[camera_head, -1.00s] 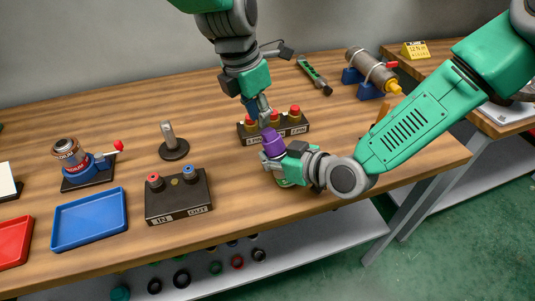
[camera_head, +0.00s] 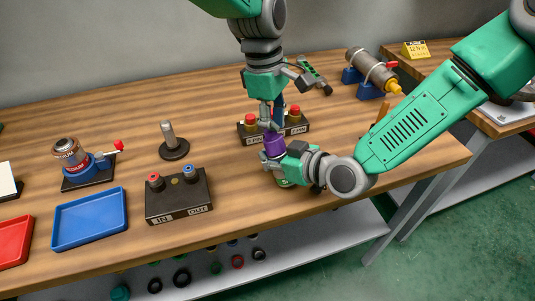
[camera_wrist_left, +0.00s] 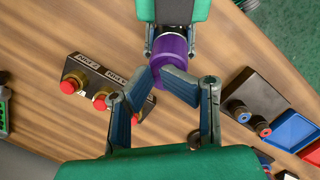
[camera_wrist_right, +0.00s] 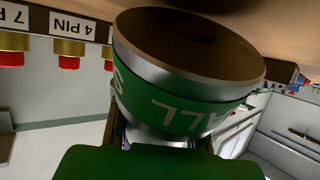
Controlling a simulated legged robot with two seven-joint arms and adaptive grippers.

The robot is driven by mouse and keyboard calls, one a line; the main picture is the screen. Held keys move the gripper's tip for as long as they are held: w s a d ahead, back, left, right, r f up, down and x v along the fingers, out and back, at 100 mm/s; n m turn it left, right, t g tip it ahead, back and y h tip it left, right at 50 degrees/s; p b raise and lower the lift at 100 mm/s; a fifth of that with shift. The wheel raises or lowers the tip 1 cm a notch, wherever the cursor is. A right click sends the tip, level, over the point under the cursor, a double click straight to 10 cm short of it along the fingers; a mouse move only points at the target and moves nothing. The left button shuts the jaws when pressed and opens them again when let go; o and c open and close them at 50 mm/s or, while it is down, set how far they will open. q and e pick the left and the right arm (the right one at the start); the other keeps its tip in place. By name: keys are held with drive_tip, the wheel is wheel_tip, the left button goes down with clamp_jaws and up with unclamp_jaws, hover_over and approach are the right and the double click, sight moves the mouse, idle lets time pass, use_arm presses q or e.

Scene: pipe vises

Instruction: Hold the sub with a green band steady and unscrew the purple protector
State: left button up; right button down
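The sub with a green band (camera_head: 284,181) is upright near the table's front edge; its banded lower end fills the right wrist view (camera_wrist_right: 180,110). My right gripper (camera_head: 277,160) is shut around it from the right. The purple protector (camera_head: 273,143) is on its upper end and also shows in the left wrist view (camera_wrist_left: 174,50). My left gripper (camera_head: 272,120) points down just above the protector. Its fingers (camera_wrist_left: 163,78) are apart, with the tips close to the protector's top; contact is unclear.
A black rack (camera_head: 247,136) with red-capped parts labelled by pins stands just behind. An IN/OUT block (camera_head: 180,198), a post (camera_head: 172,145), a blue tray (camera_head: 90,220) and a small vise (camera_head: 85,165) are left. Wood between the IN/OUT block and sub is clear.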

use_arm(q)
drive_tip(key=m, duration=0.4)
drive_tip(key=shift+s+g, duration=0.3)
drive_tip(key=shift+g, duration=0.1)
drive_tip(key=m, duration=0.3)
drive_tip(key=shift+s+m+y, duration=0.2)
drive_tip(key=shift+m+y, duration=0.1)
drive_tip(key=shift+y, duration=0.1)
drive_tip(key=m, duration=0.4)
drive_tip(key=shift+s+a+y, duration=0.1)
drive_tip(key=shift+s+y, duration=0.1)
drive_tip(key=shift+y, duration=0.1)
drive_tip(key=m, duration=0.4)
drive_tip(key=shift+s+a+y, duration=0.15)
drive_tip(key=shift+a+y, duration=0.05)
drive_tip(key=shift+y, duration=0.2)
drive_tip(key=shift+w+a, duration=0.25)
drive_tip(key=shift+w, duration=0.3)
